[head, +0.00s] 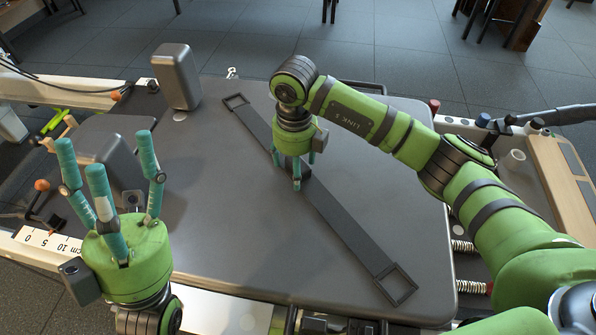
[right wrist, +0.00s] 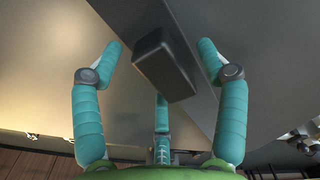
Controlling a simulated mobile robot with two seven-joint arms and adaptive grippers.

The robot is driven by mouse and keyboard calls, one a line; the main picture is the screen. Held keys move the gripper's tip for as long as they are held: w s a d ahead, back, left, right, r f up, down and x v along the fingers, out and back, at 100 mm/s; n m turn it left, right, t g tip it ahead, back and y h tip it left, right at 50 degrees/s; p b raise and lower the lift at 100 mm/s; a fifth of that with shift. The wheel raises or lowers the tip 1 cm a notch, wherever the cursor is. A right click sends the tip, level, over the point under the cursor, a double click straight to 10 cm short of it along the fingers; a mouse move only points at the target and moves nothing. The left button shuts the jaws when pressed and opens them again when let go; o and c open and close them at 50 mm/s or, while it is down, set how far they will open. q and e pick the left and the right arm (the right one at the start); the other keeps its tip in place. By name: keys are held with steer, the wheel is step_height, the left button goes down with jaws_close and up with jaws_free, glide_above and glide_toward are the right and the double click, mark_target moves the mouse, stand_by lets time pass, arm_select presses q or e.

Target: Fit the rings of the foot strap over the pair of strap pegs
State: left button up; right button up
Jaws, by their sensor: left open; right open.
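The foot strap (head: 338,222) is a flat dark band lying diagonally across the grey padded carriage (head: 225,225). It has a far square ring (head: 236,101) and a near square ring (head: 396,284). A dark block (right wrist: 165,65) sits at the middle of the strap and shows between my right gripper's fingers in the right wrist view. My right gripper (head: 297,178) points down over the strap's middle, open around the block. My left gripper (head: 112,170) is open and empty, fingers upward, at the left. I cannot clearly make out the pair of strap pegs.
A dark upright block (head: 176,77) and a second grey block (head: 108,157) stand at the carriage's left side. A ruler (head: 45,240) runs along the near left rail. Springs (head: 472,287) and a wooden board (head: 567,175) lie to the right. The pad beside the strap is clear.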

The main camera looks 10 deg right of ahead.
steer(key=c, duration=1.4)
steer(key=shift+r, duration=0.1)
